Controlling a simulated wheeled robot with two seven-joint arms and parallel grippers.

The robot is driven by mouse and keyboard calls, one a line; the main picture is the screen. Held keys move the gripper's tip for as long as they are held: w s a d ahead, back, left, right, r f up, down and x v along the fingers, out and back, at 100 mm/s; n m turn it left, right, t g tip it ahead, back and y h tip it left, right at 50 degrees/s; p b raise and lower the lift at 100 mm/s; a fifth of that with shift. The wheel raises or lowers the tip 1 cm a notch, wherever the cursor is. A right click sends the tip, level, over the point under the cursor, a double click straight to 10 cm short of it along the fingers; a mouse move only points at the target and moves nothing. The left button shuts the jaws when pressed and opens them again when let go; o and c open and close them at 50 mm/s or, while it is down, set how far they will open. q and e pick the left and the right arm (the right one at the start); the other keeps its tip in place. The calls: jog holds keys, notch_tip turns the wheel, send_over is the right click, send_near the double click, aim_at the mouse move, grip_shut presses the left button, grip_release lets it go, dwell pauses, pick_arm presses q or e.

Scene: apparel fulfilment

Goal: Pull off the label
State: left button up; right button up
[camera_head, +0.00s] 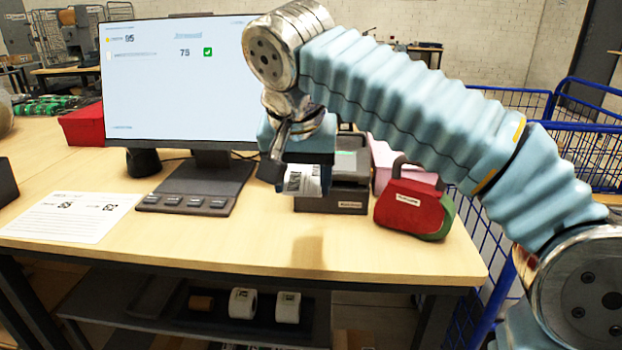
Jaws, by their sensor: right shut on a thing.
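My right gripper (298,168) reaches down over the table in front of the dark label printer (345,197). It is shut on a white label (303,182) with dark print, which shows just below the fingers. The printer is partly hidden behind the gripper. I cannot tell whether the label still touches the printer. My left gripper is not in view.
A monitor (170,85) and a dark button panel (190,192) stand left of the printer. A printed sheet (65,215) lies at left. The table's front middle is clear. Blue wire carts (590,150) are at right.

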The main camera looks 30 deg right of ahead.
jog(key=shift+s+v, duration=0.15)
jog(key=shift+v, duration=1.15)
jog(key=shift+s+v, duration=0.1)
jog(key=shift+v, duration=1.2)
